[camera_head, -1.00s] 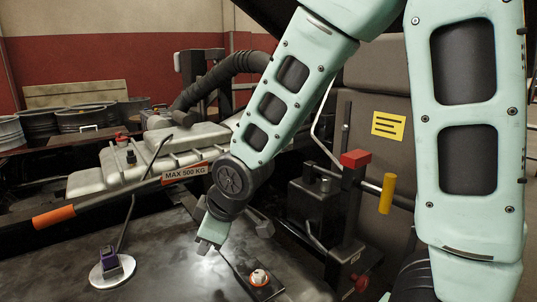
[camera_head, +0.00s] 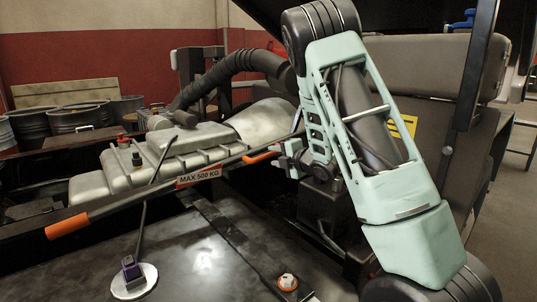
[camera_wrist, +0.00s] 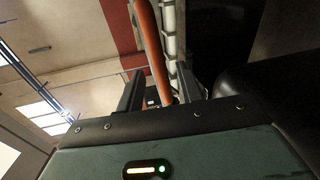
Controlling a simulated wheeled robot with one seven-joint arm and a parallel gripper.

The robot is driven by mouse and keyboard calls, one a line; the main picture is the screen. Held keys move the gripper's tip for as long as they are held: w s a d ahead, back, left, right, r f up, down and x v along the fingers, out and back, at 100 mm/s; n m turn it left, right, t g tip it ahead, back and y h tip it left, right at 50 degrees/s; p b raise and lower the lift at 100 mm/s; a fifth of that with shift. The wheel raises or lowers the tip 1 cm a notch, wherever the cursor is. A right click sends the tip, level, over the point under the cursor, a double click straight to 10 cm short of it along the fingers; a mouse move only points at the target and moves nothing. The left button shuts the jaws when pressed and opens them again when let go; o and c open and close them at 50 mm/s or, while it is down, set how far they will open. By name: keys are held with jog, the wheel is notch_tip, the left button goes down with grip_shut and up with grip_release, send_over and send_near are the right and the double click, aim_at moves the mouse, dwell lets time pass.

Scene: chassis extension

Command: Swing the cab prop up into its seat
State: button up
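The cab prop is a long dark bar with a "MAX 500 KG" label (camera_head: 198,177). It slopes up from an orange grip (camera_head: 67,227) at its lower left to an orange section (camera_head: 262,157) at its upper right, in the head view. My gripper (camera_head: 288,160) is at that upper right end, partly hidden by my arm. In the wrist view an orange bar (camera_wrist: 150,45) runs between the two spread fingers of my gripper (camera_wrist: 160,92), with gaps beside it. Contact cannot be told. I cannot identify the prop's seat for certain.
A pale ribbed tank (camera_head: 180,150) lies behind the bar. The seat back (camera_head: 430,70) stands right of my arm. Barrels (camera_head: 80,117) stand at the back left.

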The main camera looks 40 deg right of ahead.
jog(key=shift+p+x, duration=0.4)
jog(key=shift+x, duration=1.7)
grip_shut()
notch_tip(320, 180, up, 11)
jog(key=m+p, duration=0.2)
jog(key=p, duration=0.4)
notch_tip(320, 180, up, 16)
jog(key=m+y+p, duration=0.2)
jog(key=m+p, duration=0.3)
jog(key=p, duration=0.5)
send_over(270, 155)
jog(key=d, duration=0.7)
jog(key=d+r+m+t+p, duration=0.1)
jog(key=d+r+m+p, duration=0.2)
jog(key=d+r+p, duration=0.3)
jog(key=shift+d+r+y+p, duration=0.35)
jog(key=shift+d+r, duration=0.45)
jog(key=shift+d, duration=0.55)
